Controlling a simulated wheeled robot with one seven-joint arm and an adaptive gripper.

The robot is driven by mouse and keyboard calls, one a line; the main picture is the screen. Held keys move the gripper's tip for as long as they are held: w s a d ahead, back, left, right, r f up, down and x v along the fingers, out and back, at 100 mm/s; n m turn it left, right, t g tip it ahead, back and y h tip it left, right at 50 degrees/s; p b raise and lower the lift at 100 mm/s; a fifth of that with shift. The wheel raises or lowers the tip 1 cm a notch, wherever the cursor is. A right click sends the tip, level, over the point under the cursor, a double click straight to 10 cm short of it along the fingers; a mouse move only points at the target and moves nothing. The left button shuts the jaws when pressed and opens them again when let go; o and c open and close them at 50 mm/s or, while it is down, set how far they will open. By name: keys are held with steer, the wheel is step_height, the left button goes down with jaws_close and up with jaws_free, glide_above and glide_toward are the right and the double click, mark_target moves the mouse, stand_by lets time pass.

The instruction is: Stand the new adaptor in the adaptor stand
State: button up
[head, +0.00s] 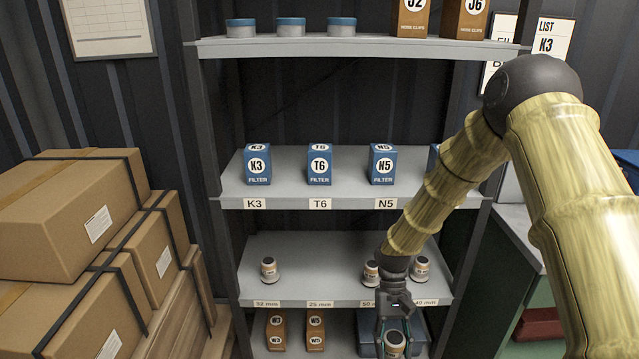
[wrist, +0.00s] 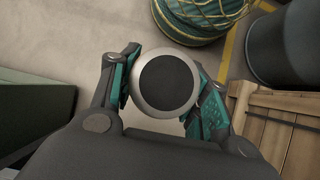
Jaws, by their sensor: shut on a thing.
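My gripper (head: 393,330) is shut on an adaptor (head: 395,343), a pale piece with a dark round top, held in front of the lower shelves. In the wrist view the adaptor (wrist: 166,84) sits between the two teal-padded fingers, its dark round face toward the camera. Other adaptors stand on the shelf above: one over the 32 mm label (head: 268,270), one partly behind my arm near the 50 mm label (head: 371,272), and one near the 40 mm label (head: 421,268). No adaptor stands over the 25 mm label. I cannot make out an adaptor stand in either view.
A blue-grey bin (head: 366,338) sits on the bottom shelf behind my gripper, beside brown boxes (head: 276,331). Cartons (head: 75,215) are stacked at left. The wrist view shows floor, a green hose coil (wrist: 200,15), a dark drum (wrist: 285,45) and a wooden crate (wrist: 275,125).

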mark_target(395, 341)
steer(key=shift+s+r+p, duration=0.2)
steer(key=shift+r+p, duration=0.7)
steer(key=shift+p, duration=0.25)
steer(key=shift+s+r+p, duration=0.15)
steer(key=shift+r+p, duration=0.7)
steer(key=shift+p, duration=0.3)
